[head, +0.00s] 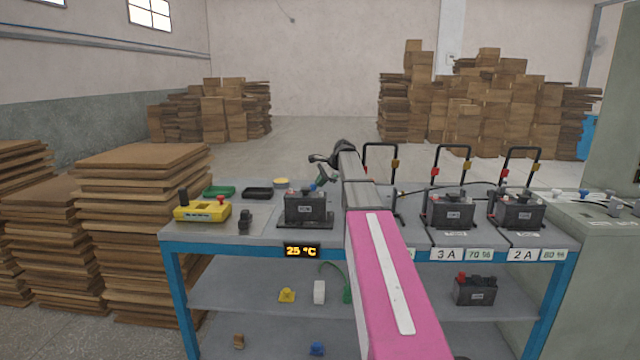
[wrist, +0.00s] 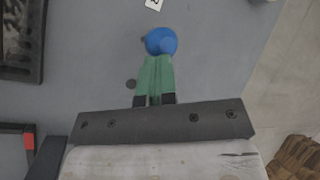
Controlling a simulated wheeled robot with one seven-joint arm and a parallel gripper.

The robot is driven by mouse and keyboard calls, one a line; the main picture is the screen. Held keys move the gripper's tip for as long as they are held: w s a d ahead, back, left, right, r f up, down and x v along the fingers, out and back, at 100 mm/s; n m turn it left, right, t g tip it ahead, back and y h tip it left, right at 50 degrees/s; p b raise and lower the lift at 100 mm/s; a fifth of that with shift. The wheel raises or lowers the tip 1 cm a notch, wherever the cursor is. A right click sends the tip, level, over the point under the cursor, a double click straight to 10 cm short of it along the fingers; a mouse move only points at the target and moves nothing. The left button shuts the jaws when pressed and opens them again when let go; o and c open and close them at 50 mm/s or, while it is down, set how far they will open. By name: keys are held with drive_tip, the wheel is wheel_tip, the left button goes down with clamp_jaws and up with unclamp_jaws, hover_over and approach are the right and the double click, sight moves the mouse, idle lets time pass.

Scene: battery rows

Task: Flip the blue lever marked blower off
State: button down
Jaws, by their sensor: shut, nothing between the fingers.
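A round blue knob (wrist: 161,41), which looks like the top of the blue lever, lies just beyond my gripper's fingertips in the wrist view. My gripper (wrist: 157,62) is shut and empty, its two green fingers together. I cannot tell if the tips touch the knob. In the head view a small blue spot (head: 321,181) shows just under my gripper (head: 320,172), above a black battery (head: 305,208) on the bench. The lever's stem and base are hidden. A white label (wrist: 154,4) shows at the wrist view's top edge; its marking is unreadable.
The bench (head: 270,236) holds two more batteries (head: 450,210) (head: 517,212) with black upright handles, and a yellow device (head: 203,212). A grey cabinet (head: 605,250) at right carries small levers, one blue-topped (head: 584,191). Board stacks (head: 140,230) stand at left.

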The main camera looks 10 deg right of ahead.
drive_tip(key=shift+w+d+f, duration=0.1)
drive_tip(key=shift+w, duration=0.45)
idle(1.9)
drive_tip(key=shift+r, duration=0.2)
idle(0.5)
drive_tip(key=shift+r, duration=0.65)
drive_tip(key=s+a+r, duration=0.4)
drive_tip(key=a+r, duration=0.6)
drive_tip(key=r, duration=0.1)
drive_tip(key=shift+s+a, duration=0.2)
drive_tip(key=shift+a, duration=0.15)
drive_tip(key=shift+s, duration=0.1)
